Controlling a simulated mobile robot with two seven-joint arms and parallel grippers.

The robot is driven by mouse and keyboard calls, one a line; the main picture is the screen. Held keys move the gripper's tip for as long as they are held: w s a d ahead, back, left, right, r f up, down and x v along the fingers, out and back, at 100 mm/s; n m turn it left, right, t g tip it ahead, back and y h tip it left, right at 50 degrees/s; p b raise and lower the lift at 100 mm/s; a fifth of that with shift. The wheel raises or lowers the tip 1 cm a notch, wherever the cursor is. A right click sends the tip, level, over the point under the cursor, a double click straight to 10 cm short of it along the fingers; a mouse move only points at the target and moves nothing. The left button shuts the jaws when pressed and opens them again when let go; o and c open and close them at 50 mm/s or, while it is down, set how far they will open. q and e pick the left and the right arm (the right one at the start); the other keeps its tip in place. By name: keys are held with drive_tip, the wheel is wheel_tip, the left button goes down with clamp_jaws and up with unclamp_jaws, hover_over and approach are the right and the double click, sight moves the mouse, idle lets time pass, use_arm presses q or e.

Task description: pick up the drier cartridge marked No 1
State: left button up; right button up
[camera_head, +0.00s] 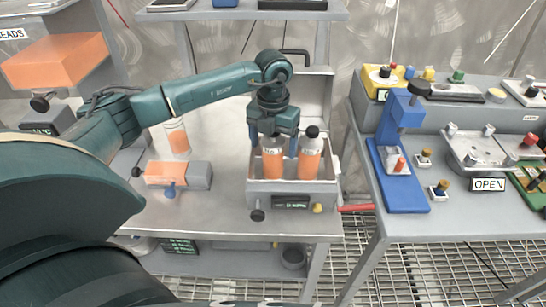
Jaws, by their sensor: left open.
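Two orange drier cartridges stand upright side by side in a grey open-topped box on the table: a left cartridge (272,165) and a right cartridge (310,160) with a black cap. I cannot read a No 1 mark on either one. My left gripper (273,146) points down over the left cartridge, open, with its fingers on either side of the cartridge's upper part. The gripper hides that cartridge's top. Whether the fingers touch it, I cannot tell. My right gripper is out of view.
The grey box (259,187) has a small display and a red handle (357,208) at its right. A clear jar with orange contents (177,138) and an orange-and-grey block (178,174) stand to the left. A blue press stand (403,190) is on the right bench.

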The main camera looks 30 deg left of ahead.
use_arm(q)
drive_tip(key=shift+c, duration=0.3)
drive_tip(key=c, duration=1.6)
